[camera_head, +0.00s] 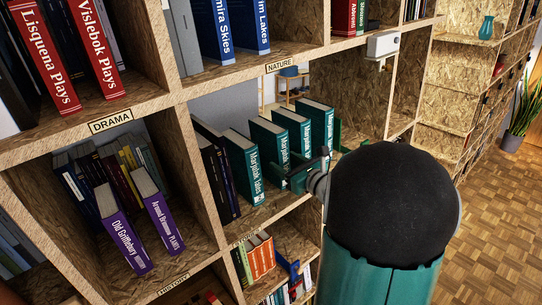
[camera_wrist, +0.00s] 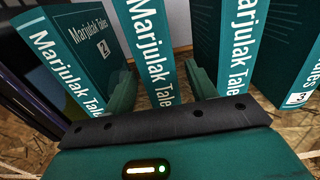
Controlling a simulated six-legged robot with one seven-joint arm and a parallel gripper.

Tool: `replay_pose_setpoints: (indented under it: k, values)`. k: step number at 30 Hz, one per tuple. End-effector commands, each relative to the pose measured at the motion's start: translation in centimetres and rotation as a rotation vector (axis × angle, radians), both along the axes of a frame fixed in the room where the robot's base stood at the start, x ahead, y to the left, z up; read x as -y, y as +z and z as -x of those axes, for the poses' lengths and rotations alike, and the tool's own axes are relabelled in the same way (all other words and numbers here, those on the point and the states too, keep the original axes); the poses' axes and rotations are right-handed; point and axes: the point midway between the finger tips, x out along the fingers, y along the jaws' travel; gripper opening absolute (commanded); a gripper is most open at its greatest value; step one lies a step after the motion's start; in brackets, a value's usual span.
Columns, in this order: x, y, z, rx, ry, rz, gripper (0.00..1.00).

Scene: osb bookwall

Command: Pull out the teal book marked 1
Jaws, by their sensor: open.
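Several teal "Marjulak Tales" books stand upright in a shelf compartment in the head view. In the wrist view, the leftmost teal book (camera_wrist: 85,40) bears a 2, and the far-right teal book (camera_wrist: 300,75) bears a 3. Two teal books between them, a left-middle one (camera_wrist: 150,45) and a right-middle one (camera_wrist: 238,45), show spine titles, but their lower ends are hidden by my gripper. No number 1 is readable. My gripper (camera_wrist: 162,88) is open, with its fingers on either side of the left-middle book's spine. Contact is unclear. The gripper is partly hidden in the head view (camera_head: 305,165).
Dark books (camera_head: 217,170) stand left of the teal ones. A wooden divider (camera_head: 190,165) separates them from two purple books (camera_head: 125,240). The NATURE-labelled shelf board (camera_head: 278,66) runs above. More books stand on the shelf below (camera_head: 258,258).

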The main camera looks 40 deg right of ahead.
Motion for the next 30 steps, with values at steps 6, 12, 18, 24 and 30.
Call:
replay_pose_setpoints:
  k: [6,12,18,24,30]
  values:
    - [-0.1,0.0,-0.7,-0.001,0.001,0.000,0.56]
    - [-0.1,0.0,-1.4,-0.001,0.002,0.000,0.56]
    - [-0.1,0.0,-1.6,-0.001,0.001,0.000,0.56]
    - [-0.1,0.0,-1.6,-0.001,0.000,0.000,0.50]
    - [-0.1,0.0,-1.6,-0.001,0.000,0.000,0.11]
